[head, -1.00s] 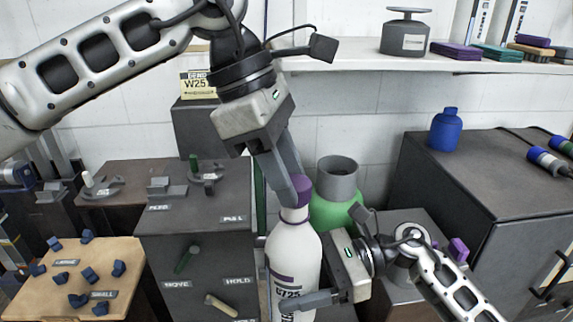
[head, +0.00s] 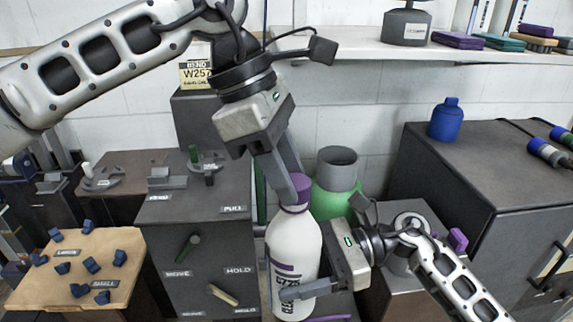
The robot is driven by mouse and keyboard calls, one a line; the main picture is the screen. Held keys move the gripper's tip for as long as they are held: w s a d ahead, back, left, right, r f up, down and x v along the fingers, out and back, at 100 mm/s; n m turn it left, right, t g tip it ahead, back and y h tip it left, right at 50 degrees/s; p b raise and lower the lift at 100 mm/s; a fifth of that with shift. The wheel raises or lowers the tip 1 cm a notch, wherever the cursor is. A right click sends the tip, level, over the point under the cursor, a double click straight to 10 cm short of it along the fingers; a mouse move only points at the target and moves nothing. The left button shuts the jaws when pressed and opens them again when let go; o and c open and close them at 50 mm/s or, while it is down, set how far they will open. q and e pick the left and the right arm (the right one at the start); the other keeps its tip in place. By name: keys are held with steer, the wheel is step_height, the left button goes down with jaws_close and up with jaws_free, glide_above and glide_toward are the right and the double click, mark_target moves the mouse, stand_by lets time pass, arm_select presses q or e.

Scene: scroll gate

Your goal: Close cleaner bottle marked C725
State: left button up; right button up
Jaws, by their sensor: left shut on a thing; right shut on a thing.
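The white cleaner bottle (head: 291,245) stands upright in the lower middle, with dark print on its label that I cannot read clearly now. Its purple cap (head: 299,182) sits at the top of the bottle, close down on the neck, with little white neck showing. My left gripper (head: 290,190) comes from above and is shut on the cap, its fingers hiding part of it. My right gripper (head: 308,288) comes from the right and is shut on the bottle's body, one finger across its front. The other finger is hidden.
A green container with a grey top (head: 337,185) stands close behind the bottle. A dark cabinet with handles and signs (head: 205,260) is at the left, beside a wooden board (head: 75,265) with several blue pieces. A dark cabinet (head: 490,180) stands at the right, bearing a blue bottle (head: 446,120).

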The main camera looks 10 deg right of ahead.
arm_select(q)
steer(key=shift+f, duration=0.3)
arm_select(e)
steer(key=shift+r, duration=0.1)
